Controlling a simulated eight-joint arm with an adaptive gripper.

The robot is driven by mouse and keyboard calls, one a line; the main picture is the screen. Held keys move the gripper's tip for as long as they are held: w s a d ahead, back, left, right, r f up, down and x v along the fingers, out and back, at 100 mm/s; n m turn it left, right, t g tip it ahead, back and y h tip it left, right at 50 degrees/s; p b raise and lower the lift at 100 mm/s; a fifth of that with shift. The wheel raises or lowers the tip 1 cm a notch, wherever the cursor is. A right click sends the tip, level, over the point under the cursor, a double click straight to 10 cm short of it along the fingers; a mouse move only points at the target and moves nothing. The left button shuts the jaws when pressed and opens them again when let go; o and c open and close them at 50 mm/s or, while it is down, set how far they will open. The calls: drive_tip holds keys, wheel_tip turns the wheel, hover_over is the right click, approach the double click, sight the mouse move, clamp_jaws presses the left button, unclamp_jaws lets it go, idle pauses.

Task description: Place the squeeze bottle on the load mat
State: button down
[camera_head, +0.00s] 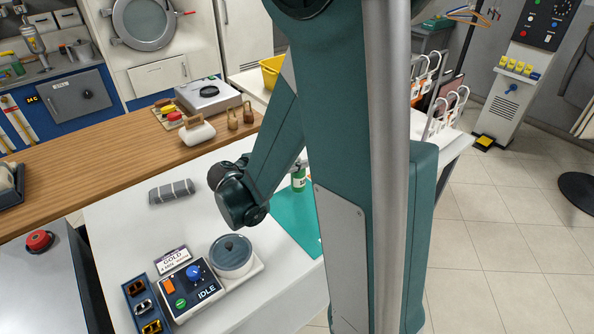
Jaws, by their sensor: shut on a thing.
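The squeeze bottle (299,180), green with a pale label, shows just left of my column, at the far part of the teal load mat (292,218). The mat lies on the white counter, and its right part is hidden behind my column. My gripper (303,162) is mostly hidden behind my arm and column; only a small grey part shows at the bottle's top. It is shut on the bottle. I cannot tell whether the bottle's base touches the mat or is held above it.
A control box (191,288) with a round grey-lidded pot (231,254) stands at the counter's front. A folded grey cloth (171,191) lies at left. White counter between cloth and pot is clear.

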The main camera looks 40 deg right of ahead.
drive_tip(key=shift+f+b, duration=0.65)
drive_tip(key=shift+f, duration=1.35)
drive_tip(key=c, duration=2)
unclamp_jaws()
drive_tip(key=shift+r, duration=0.2)
drive_tip(key=p+v, duration=0.3)
drive_tip(key=v, duration=0.9)
